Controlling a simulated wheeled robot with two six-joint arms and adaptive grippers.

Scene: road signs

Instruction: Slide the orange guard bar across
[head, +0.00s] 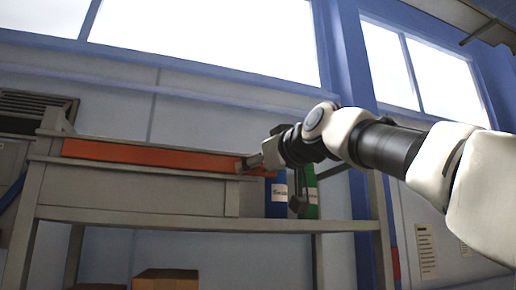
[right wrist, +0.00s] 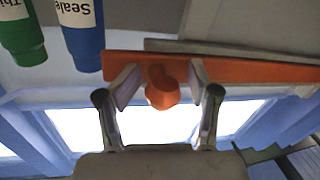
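The orange guard bar (head: 150,154) is a long flat strip along the front of the grey bench in the head view. It also runs across the right wrist view (right wrist: 260,70), which appears upside down. A round orange knob (right wrist: 162,88) sticks out from the bar. My right gripper (head: 252,163) is at the bar's right end; in the right wrist view its two fingers (right wrist: 164,87) stand either side of the knob, with a small gap on each side. It is open and holds nothing. My left gripper is in neither view.
A blue container (head: 276,197) and a green container (head: 310,200) stand just right of the bar's end, close under my right gripper. A lower shelf rail (head: 130,218) runs below the bench front. A brown box (head: 166,279) sits low down. Windows are behind.

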